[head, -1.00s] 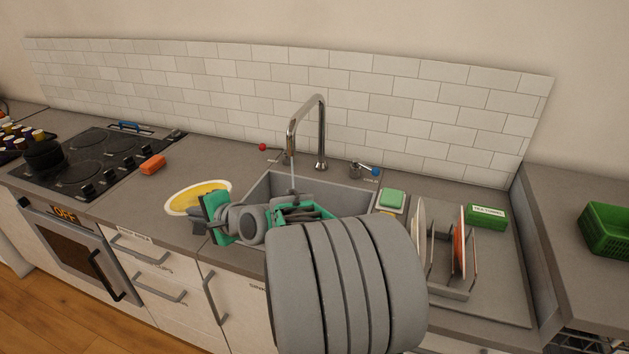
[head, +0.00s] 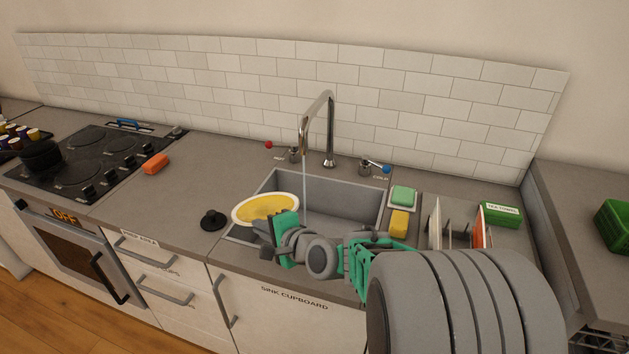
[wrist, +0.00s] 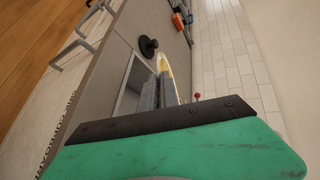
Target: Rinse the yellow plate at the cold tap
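The yellow plate (head: 262,209), with a white rim, is tilted over the left part of the sink (head: 345,184). My gripper (head: 268,240) is at its lower right edge, shut on it; the fingertips are partly hidden. In the wrist view the plate (wrist: 171,82) appears edge-on between the grey fingers. The tall chrome tap (head: 329,125) stands behind the sink. A thin water stream (head: 304,170) falls from its spout just right of the plate; I cannot tell whether it touches the plate. The cold tap handle (head: 386,169) has a blue knob, right of the spout.
A red knob (head: 268,144) is left of the tap. A black plug-like object (head: 213,220) lies left of the sink. A green sponge (head: 403,195), a yellow block (head: 399,223) and a plate rack (head: 459,238) stand right. An orange block (head: 155,164) is near the hob.

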